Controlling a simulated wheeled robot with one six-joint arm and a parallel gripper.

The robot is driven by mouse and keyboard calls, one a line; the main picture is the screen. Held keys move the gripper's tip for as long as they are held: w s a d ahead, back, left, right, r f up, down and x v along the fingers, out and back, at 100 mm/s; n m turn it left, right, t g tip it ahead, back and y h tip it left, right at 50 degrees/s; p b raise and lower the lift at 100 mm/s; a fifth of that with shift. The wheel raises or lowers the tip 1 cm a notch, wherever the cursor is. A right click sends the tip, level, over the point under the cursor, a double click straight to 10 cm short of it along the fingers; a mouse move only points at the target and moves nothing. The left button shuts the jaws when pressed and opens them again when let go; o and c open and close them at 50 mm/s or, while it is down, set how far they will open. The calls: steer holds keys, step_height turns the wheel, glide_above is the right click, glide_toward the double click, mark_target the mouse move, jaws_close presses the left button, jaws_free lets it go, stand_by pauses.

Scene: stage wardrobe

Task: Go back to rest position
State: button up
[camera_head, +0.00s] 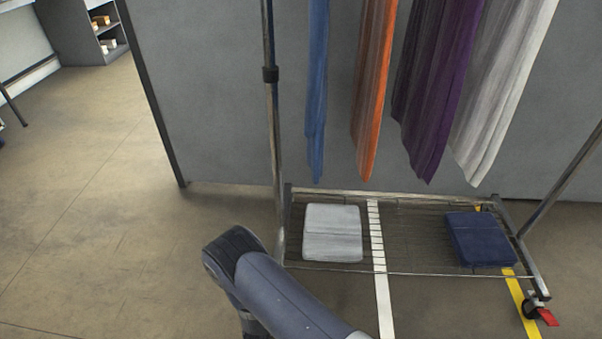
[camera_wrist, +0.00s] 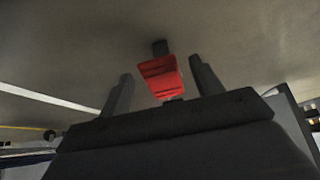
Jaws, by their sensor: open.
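My gripper (camera_wrist: 161,68) shows in the wrist view with its two dark fingers spread apart. A red, block-like thing (camera_wrist: 161,78) with dark parts at its ends appears between the fingers in the picture. No finger visibly touches it, and I cannot tell how far beyond them it is. In the head view my arm reaches up from the bottom centre, left of the rack's lower shelf. My gripper's fingers cannot be made out there.
A wheeled rack (camera_head: 523,252) holds folded grey cloth (camera_head: 333,233) and navy cloth (camera_head: 480,239) on its wire shelf. Long blue, orange, purple and pale cloths hang above. A red caster pedal (camera_head: 547,317) is at lower right. Floor (camera_head: 110,200) at left is clear.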

steer(key=shift+w+r+g+p, duration=0.25)
steer(key=shift+r+g+p, duration=0.15)
steer(key=shift+g+p, duration=0.45)
steer(key=shift+s+r+p, duration=0.1)
steer(key=shift+r+p, duration=0.2)
steer(key=shift+r, duration=0.05)
steer(key=p+v, duration=0.3)
steer(key=v, duration=0.6)
steer(key=shift+s+r, duration=0.2)
steer(key=shift+r, duration=0.2)
